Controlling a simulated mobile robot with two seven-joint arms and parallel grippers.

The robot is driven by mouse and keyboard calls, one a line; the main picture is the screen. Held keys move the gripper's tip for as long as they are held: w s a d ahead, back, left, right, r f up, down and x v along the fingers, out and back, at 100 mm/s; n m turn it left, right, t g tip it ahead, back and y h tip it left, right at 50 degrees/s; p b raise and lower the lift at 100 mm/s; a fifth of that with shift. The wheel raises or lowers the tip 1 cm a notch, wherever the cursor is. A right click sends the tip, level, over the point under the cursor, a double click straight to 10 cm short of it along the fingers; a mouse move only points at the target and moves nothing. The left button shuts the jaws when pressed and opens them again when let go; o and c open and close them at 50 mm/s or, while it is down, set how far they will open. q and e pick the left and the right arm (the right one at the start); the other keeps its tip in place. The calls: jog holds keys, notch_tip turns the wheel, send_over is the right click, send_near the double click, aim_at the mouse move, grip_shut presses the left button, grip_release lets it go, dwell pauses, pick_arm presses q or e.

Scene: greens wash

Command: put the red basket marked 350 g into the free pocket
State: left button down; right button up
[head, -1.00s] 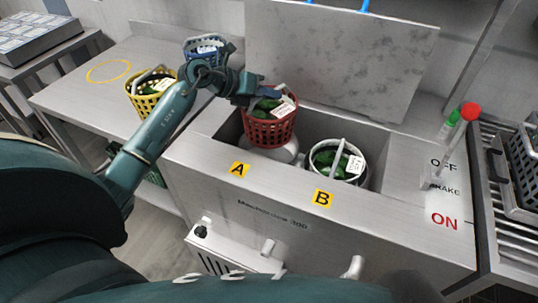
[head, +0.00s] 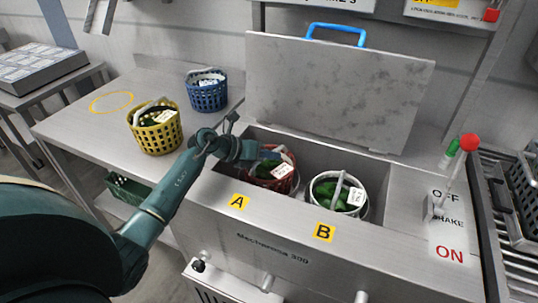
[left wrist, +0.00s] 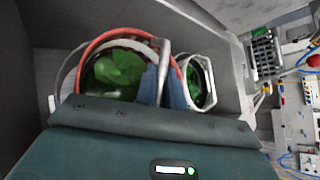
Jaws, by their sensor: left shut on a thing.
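The red basket (head: 284,184) with green contents and a white tag sits low in pocket A of the metal washer (head: 225,203). The tag's writing is too small to read. My left gripper (head: 262,152) is at the basket's top, shut on its handle. In the left wrist view, the red rim (left wrist: 97,42) lies beyond the blue fingers (left wrist: 163,88), with the handle between them. The arm hides part of the basket, and I cannot tell whether it touches the bottom. A white basket (head: 325,188) with greens stands in pocket B. My right gripper is not in view.
A yellow basket (head: 156,136) and a blue basket (head: 207,97) stand on the left table (head: 85,128). The raised lid (head: 340,90) stands behind the pockets. A red-knobbed lever (head: 456,170) is right of pocket B.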

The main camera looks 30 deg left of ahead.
pick_arm(q)
jog(key=shift+f, duration=0.25)
jog(key=shift+f+b, duration=0.2)
jog(key=shift+b, duration=0.2)
jog(key=c, duration=1.5)
grip_release()
jog(key=shift+f, duration=0.1)
jog(key=shift+r+p, duration=0.4)
jog(key=shift+r, duration=0.15)
jog(key=v, duration=1.2)
jog(key=shift+s, duration=0.1)
